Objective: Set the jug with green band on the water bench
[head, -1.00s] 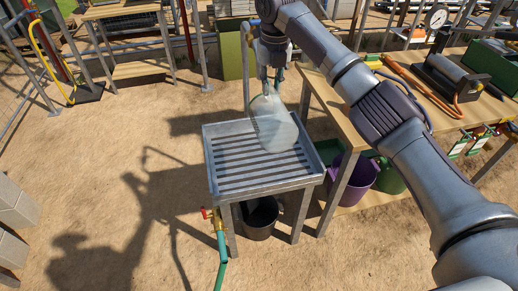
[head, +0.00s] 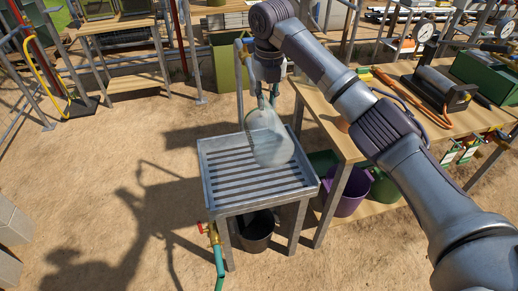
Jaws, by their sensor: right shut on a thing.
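A translucent pale jug (head: 270,142) hangs from my right gripper (head: 267,98), which is shut on its top. The jug is over the right rear part of the water bench (head: 225,172), a metal stand with a slatted top and raised rim. The jug looks slightly tilted, with its base low near the slats. I cannot tell whether it touches them. No green band can be made out on the jug from here. My left gripper is not in view.
A black bucket (head: 257,229) stands under the bench, and a tap with a green hose (head: 217,255) is at its front. A wooden workbench (head: 349,143) with tools stands close on the right, with a purple bucket (head: 352,193) beneath. The bench's left and front slats are clear.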

